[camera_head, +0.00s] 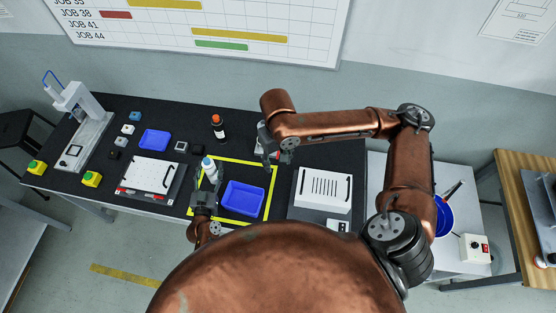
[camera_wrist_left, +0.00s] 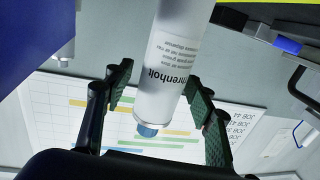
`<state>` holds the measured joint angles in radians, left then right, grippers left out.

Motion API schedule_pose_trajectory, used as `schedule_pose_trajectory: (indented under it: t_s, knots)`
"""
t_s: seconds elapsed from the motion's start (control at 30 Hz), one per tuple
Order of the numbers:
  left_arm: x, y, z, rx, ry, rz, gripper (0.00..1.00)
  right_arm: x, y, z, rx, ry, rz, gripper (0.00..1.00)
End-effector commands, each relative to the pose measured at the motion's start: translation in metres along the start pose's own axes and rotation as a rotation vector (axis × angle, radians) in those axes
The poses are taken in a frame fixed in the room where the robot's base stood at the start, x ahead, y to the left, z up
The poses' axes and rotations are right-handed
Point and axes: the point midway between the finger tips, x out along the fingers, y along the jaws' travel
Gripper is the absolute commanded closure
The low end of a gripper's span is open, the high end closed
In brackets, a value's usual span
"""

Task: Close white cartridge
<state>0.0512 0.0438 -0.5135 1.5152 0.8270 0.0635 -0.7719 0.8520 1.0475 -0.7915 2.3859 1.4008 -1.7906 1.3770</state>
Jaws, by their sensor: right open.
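The white cartridge (camera_head: 210,170) stands upright at the left side of the yellow-outlined area, its blue tip up. In the left wrist view the white cartridge (camera_wrist_left: 172,65) appears upside down, with dark lettering and the blue tip (camera_wrist_left: 147,130). My left gripper (camera_head: 206,184) is at the cartridge. In the wrist view its fingers (camera_wrist_left: 158,92) are spread on both sides of it, with a gap on the left side; contact on the right side is unclear.
A blue tray (camera_head: 243,198) lies inside the yellow outline. A dark bottle with an orange cap (camera_head: 218,128) stands behind. White-topped units lie left (camera_head: 152,175) and right (camera_head: 323,187). A small red-and-white item (camera_head: 260,154) is partly hidden by my right gripper.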

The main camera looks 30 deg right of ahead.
Motion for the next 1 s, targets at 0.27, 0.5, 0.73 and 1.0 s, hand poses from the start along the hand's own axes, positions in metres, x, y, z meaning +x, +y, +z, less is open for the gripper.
schedule_pose_trajectory:
  t_s: [0.27,0.5,0.73,1.0]
  knots:
    - [0.0,-0.001,-0.003,0.001,0.005,-0.002,0.47,0.0,0.0,0.0,-0.001,0.0,0.0,0.59]
    - [-0.025,-0.001,-0.002,0.001,0.003,-0.002,0.47,0.0,0.0,0.0,-0.001,0.0,0.0,0.59]
    - [-0.075,0.0,-0.001,0.001,0.002,-0.001,0.47,0.0,0.0,0.0,0.0,0.0,0.0,0.59]
    - [-0.113,0.0,-0.001,0.001,0.003,-0.001,0.47,0.0,0.0,0.0,0.0,0.0,0.0,0.59]
